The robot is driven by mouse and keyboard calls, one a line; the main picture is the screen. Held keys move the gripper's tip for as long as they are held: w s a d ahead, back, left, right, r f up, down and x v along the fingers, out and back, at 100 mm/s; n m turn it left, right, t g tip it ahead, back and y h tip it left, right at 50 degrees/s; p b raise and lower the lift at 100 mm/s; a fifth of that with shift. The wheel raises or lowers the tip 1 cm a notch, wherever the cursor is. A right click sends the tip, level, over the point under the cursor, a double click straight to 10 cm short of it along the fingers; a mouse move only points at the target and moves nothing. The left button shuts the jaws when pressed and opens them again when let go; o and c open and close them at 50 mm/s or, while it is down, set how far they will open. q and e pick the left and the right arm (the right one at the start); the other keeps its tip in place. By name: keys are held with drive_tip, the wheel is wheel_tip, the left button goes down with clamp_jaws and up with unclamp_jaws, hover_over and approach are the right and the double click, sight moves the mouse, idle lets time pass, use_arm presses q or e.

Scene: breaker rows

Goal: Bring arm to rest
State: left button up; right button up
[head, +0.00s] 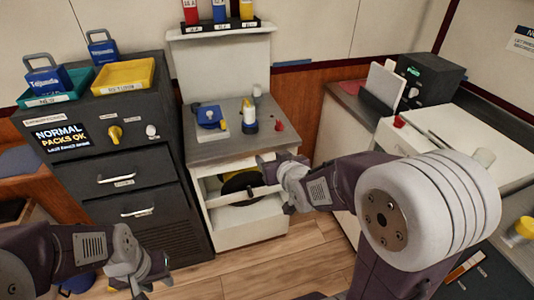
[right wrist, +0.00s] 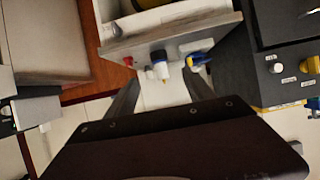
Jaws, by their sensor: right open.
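My right arm reaches in from the right in the head view. Its gripper (head: 272,170) is in front of the small grey-topped cabinet (head: 232,150), near its open top drawer (head: 215,188). In the right wrist view the right gripper's fingers (right wrist: 160,92) stand apart with nothing seen between them. I cannot tell whether it touches the cabinet. My left gripper (head: 150,278) hangs low at the bottom left, over the wooden floor and in front of the dark cabinet. Its jaw opening is not clear.
The dark cabinet (head: 110,150) carries a yellow tray (head: 124,75) and a teal tray (head: 50,98). A blue device (head: 209,116) and a white-and-yellow bottle (head: 249,117) stand on the grey top. A white counter (head: 465,140) lies to the right. Floor (head: 290,265) shows between the arms.

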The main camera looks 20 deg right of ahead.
drive_tip(key=shift+f, duration=0.1)
idle(0.3)
wheel_tip(320, 180, up, 4)
drive_tip(key=s+g+p, duration=0.1)
drive_tip(key=p, duration=0.5)
drive_tip(key=s+f+g+p, duration=0.1)
drive_tip(key=s+f+g, duration=0.4)
drive_tip(key=s, duration=0.4)
drive_tip(key=s+f+g, duration=0.5)
drive_tip(key=s, duration=0.5)
drive_tip(key=shift+f+g+p, duration=0.3)
drive_tip(key=shift+p, duration=0.05)
drive_tip(key=shift+d, duration=0.1)
drive_tip(key=shift+w, duration=0.1)
